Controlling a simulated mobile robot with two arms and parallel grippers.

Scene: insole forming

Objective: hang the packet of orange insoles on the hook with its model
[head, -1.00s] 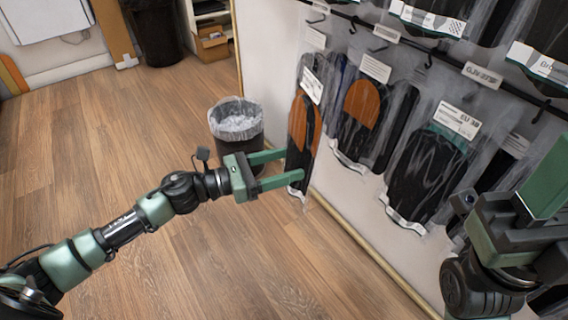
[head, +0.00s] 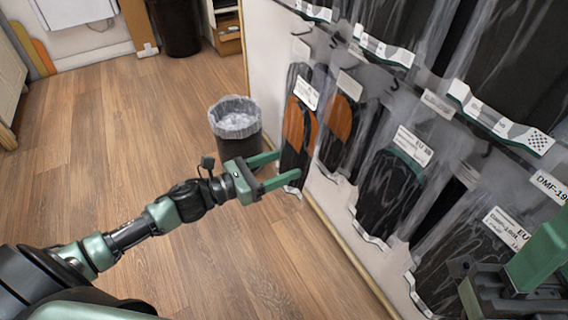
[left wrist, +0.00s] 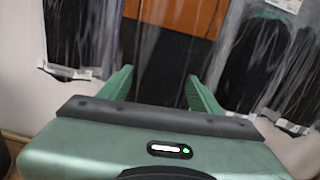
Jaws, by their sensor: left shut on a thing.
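The packet of orange insoles (head: 292,122), clear with a white label and black and orange inside, hangs upright at the left end of the display wall. My left gripper (head: 288,165) is shut on its lower part, with its fingers reaching in from the left. In the left wrist view the fingers (left wrist: 160,88) point at black and orange packet material (left wrist: 178,18). A similar packet with orange insoles (head: 340,118) hangs just right of it on the wall. I cannot tell whether the held packet's top touches a hook. Part of my right gripper (head: 535,262) shows at the lower right; its fingertips are unclear.
Several packets with black insoles (head: 392,190) hang on the wall to the right, under hooks with white tags (head: 437,104). A bin with a clear liner (head: 235,122) stands on the floor behind my left gripper. The wooden floor at left is open.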

